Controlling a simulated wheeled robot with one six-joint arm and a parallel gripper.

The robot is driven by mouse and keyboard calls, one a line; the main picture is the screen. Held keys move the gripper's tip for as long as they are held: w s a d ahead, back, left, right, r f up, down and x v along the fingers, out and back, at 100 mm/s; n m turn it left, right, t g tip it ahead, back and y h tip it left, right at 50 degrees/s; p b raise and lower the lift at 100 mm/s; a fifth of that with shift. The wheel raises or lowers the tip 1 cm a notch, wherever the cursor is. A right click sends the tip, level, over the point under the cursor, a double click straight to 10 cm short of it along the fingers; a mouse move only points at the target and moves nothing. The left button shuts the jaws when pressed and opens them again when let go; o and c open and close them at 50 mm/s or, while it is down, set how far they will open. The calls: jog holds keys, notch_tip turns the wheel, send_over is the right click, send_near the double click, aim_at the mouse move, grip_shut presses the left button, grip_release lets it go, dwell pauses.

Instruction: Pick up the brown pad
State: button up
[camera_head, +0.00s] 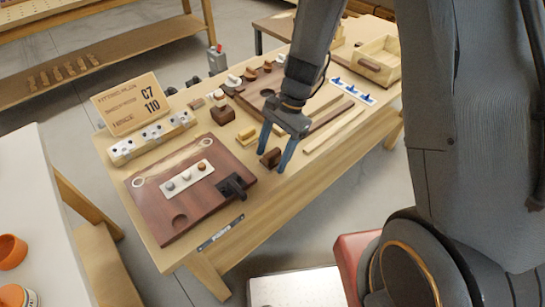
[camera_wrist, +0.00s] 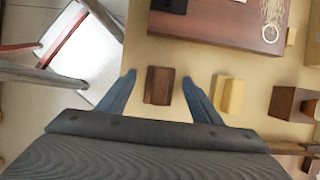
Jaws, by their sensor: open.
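The brown pad (camera_head: 271,158) is a small dark brown block on the light wooden bench. In the head view it sits between the blue fingertips of my gripper (camera_head: 274,162). In the wrist view the brown pad (camera_wrist: 159,86) lies between the open fingers of my gripper (camera_wrist: 158,80), with a gap on each side. The gap to the left finger looks a little wider. The fingers point down over the bench, and their exact height above it is hard to tell.
A yellow block (camera_wrist: 229,95) stands close beside the right finger in the wrist view. A dark red-brown board (camera_head: 180,192) with a black fixture lies left of the gripper. A larger brown block (camera_head: 222,115) and a wooden drawer box (camera_head: 377,62) are farther back.

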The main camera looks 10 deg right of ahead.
aim_at(272, 152)
jog(key=c, duration=1.1)
jog(key=shift+c, duration=0.2)
notch_tip(272, 152, up, 10)
jog(key=shift+b, duration=0.55)
jog(key=o, duration=0.4)
jog(key=c, duration=0.6)
